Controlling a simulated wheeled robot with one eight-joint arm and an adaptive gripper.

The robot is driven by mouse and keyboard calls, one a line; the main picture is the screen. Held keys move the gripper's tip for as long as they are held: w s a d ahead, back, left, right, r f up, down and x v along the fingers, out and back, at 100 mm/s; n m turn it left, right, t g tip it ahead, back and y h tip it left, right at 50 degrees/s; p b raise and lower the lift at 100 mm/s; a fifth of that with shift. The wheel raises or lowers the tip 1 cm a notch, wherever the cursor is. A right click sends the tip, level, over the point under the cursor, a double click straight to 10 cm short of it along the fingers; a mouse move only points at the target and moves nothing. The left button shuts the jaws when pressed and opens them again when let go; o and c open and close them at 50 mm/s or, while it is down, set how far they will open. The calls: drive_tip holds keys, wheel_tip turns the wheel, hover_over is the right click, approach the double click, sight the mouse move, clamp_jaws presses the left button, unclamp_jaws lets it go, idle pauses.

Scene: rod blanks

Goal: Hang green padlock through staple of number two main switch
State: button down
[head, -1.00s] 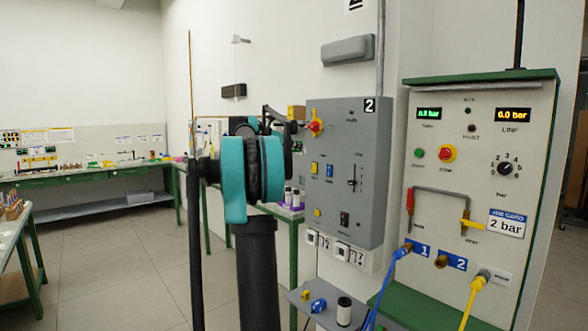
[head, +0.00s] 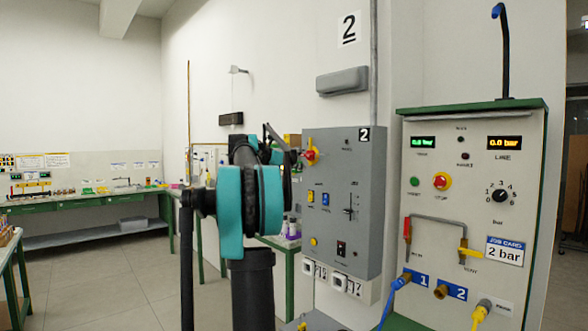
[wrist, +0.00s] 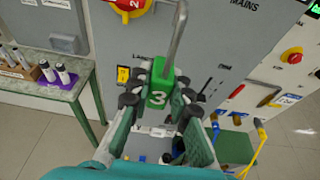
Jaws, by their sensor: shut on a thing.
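The green padlock (wrist: 158,93), marked 3, is held between my gripper's (wrist: 160,98) fingers in the wrist view. Its grey shackle (wrist: 176,40) points toward the top of the picture. The number two main switch, a red and yellow rotary handle (wrist: 130,8), is at the top edge, left of the shackle and apart from it in the picture. In the head view the switch (head: 311,155) is on the upper left of the grey panel (head: 360,230) labelled 2. There my arm hides most of the gripper, and I cannot make out the padlock. The staple is not clearly visible.
Right of the grey panel stands a test board (head: 470,200) with gauges, a red stop button and blue and yellow hoses. A green-legged bench (wrist: 60,100) with vials is left in the wrist view. The floor (head: 110,260) at left is open.

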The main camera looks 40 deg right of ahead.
sight(324, 171)
drive_tip(key=shift+w+d, duration=0.15)
drive_tip(key=shift+d, duration=1.9)
drive_tip(key=shift+w+d, duration=0.2)
drive_tip(key=shift+d, duration=1.8)
drive_tip(key=shift+w+d, duration=0.15)
drive_tip(key=shift+d, duration=1.9)
drive_tip(key=shift+f, duration=1)
drive_tip(key=c, duration=1.3)
unclamp_jaws()
drive_tip(key=v, duration=1.2)
